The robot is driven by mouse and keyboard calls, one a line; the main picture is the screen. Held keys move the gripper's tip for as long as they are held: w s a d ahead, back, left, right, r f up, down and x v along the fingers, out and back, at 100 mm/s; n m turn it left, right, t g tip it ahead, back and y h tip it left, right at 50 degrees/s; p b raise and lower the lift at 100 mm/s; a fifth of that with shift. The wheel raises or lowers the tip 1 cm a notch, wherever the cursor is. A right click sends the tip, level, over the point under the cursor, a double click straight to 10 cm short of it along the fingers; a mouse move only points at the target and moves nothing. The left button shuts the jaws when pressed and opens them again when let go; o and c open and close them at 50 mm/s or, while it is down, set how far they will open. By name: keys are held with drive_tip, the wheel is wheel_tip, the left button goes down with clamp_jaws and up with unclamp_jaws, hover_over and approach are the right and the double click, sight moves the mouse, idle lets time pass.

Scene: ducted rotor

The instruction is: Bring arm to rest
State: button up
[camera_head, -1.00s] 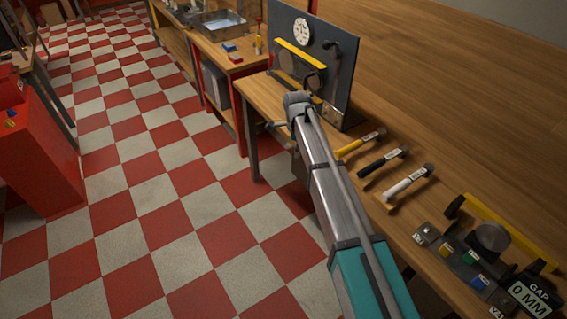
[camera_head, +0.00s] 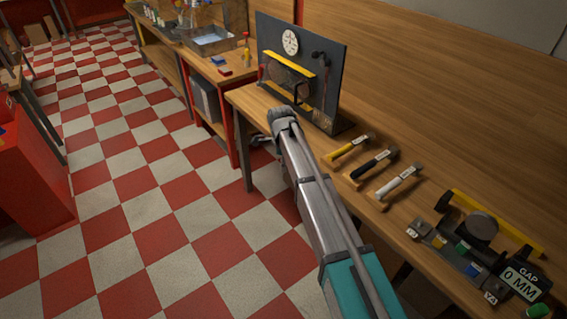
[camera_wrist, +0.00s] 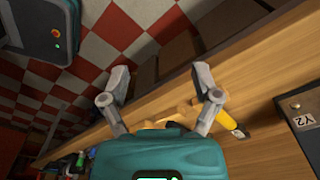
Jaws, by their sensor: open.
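My gripper (camera_wrist: 162,92) is open in the wrist view, its two grey fingers spread apart with nothing held between them. Beyond the fingers show the wooden bench edge (camera_wrist: 262,52) and a yellow-handled tool (camera_wrist: 228,121) near the right finger. In the head view my arm reaches from the bottom toward the bench's front edge, and the gripper (camera_head: 262,140) is mostly hidden behind the wrist, over the floor side of the bench.
Three hammers (camera_head: 372,165) lie on the bench right of my arm. A dark upright panel (camera_head: 300,70) with a dial stands behind. A gauge unit reading 0 MM (camera_head: 522,282) is at the right front. The checkered floor (camera_head: 130,190) at left is open.

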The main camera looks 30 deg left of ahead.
idle(0.3)
drive_tip(key=w+d+n, duration=0.2)
drive_tip(key=d+n, duration=0.4)
drive_tip(key=d, duration=2.7)
drive_tip(key=s+d+n, duration=0.3)
drive_tip(key=s+d, duration=0.2)
drive_tip(key=d, duration=0.7)
drive_tip(key=s+d+n, duration=0.3)
drive_tip(key=s+d, duration=0.3)
drive_tip(key=d, duration=0.6)
drive_tip(key=shift+s+d, duration=0.2)
drive_tip(key=shift+s, duration=0.1)
